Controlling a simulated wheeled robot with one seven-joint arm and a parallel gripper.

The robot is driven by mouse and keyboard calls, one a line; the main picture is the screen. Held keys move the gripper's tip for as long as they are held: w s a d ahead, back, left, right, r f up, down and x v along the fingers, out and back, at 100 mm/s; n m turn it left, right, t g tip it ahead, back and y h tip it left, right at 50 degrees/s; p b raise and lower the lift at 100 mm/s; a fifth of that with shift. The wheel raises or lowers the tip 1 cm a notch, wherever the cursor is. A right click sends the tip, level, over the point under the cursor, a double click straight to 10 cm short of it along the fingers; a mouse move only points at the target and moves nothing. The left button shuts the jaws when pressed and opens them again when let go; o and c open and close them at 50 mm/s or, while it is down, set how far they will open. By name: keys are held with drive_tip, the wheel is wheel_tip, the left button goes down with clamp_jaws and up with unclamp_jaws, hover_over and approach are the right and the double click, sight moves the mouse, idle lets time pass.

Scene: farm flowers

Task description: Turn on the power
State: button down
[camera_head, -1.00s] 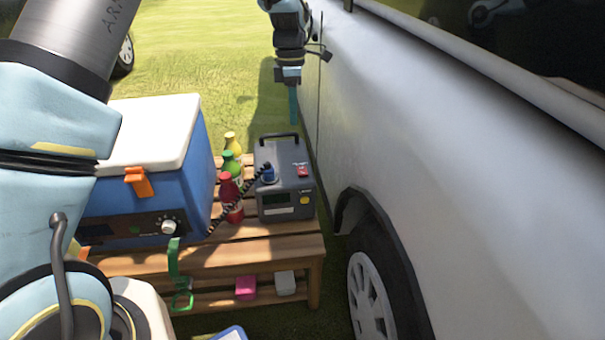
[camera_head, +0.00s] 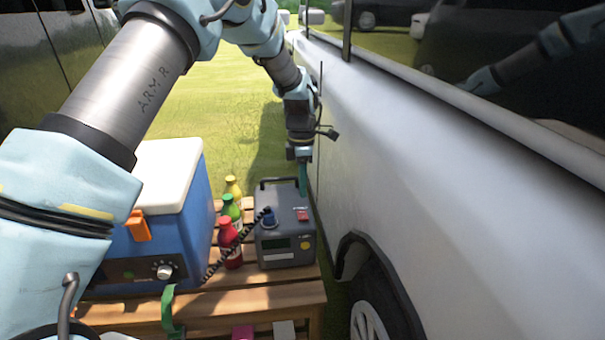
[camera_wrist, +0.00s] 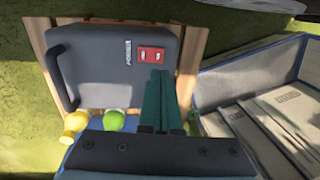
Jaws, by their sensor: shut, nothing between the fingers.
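The grey power unit (camera_head: 285,243) stands upright on a wooden slatted table, with a black carry handle on top. Its red power switch (camera_head: 302,215) is on the top face; the switch also shows in the wrist view (camera_wrist: 151,54), beside a "POWER" label. My gripper (camera_head: 303,192) points down above the unit's far right side. Its teal fingers, also in the wrist view (camera_wrist: 161,76), are shut and empty, tips just beside the switch. I cannot tell whether they touch the unit.
A blue cooler (camera_head: 180,225) with a white lid and red, green and yellow bottles (camera_head: 229,235) stand left of the unit. The white vehicle (camera_head: 400,180) runs close along the right. An open blue-edged crate (camera_wrist: 255,65) shows in the wrist view.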

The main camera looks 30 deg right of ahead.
sight(303, 218)
drive_tip(key=f, duration=0.6)
drive_tip(key=shift+s+a+f, duration=0.2)
drive_tip(key=shift+s+f, duration=0.15)
drive_tip(key=shift+f, duration=0.05)
drive_tip(key=shift+s+f, duration=0.1)
drive_tip(key=shift+f, duration=0.15)
drive_tip(key=shift+w+d+r, duration=0.15)
drive_tip(key=shift+w, duration=0.25)
drive_tip(key=shift+w+d+r, duration=0.1)
drive_tip(key=shift+w+d, duration=0.05)
drive_tip(key=shift+w, duration=0.2)
drive_tip(key=shift+r+p, duration=0.15)
drive_tip(key=shift+p, duration=0.2)
